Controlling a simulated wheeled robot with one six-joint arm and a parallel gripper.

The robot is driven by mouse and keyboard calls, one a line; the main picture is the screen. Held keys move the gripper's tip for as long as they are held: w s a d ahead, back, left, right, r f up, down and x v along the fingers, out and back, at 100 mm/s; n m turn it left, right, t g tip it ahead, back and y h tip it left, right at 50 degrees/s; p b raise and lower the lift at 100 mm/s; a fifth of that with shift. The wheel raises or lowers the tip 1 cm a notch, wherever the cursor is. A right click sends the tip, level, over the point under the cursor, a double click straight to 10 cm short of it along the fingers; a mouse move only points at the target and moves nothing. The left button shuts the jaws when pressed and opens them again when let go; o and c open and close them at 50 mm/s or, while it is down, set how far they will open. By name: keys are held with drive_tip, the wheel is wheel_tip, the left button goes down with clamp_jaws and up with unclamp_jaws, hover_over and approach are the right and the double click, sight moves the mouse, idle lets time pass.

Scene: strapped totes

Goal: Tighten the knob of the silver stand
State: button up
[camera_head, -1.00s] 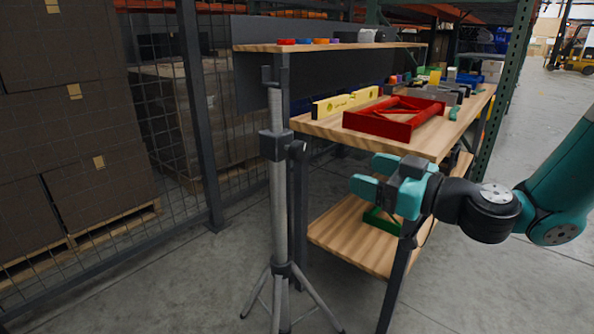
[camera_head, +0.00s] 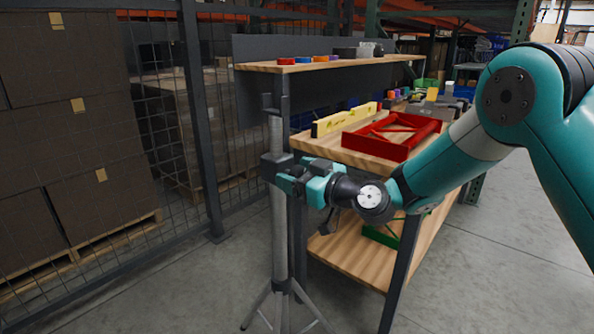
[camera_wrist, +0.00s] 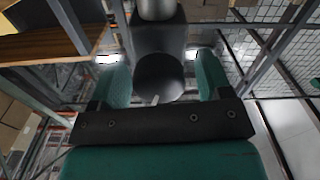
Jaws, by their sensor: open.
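The silver stand (camera_head: 276,228) stands upright on its tripod legs in front of the shelf unit. Its dark clamp collar (camera_head: 270,168) sits partway up the pole. In the wrist view the dark round knob (camera_wrist: 158,76) lies between the two teal fingers, in front of the collar block (camera_wrist: 158,36). My gripper (camera_head: 288,180) is at the right side of the collar, and its fingers hide the knob in the head view. The gripper also shows in the wrist view (camera_wrist: 160,84); it is open, with a finger on each side of the knob. Contact cannot be made out.
The wooden shelf unit (camera_head: 345,262) stands close behind and right of the stand. It holds a red frame (camera_head: 392,150), a yellow level (camera_head: 345,119) and a green item (camera_head: 382,236). A mesh fence (camera_head: 160,120) and stacked boxes (camera_head: 75,150) are at left. The floor in front is clear.

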drive_tip(key=shift+w+a, duration=0.1)
drive_tip(key=c, duration=0.9)
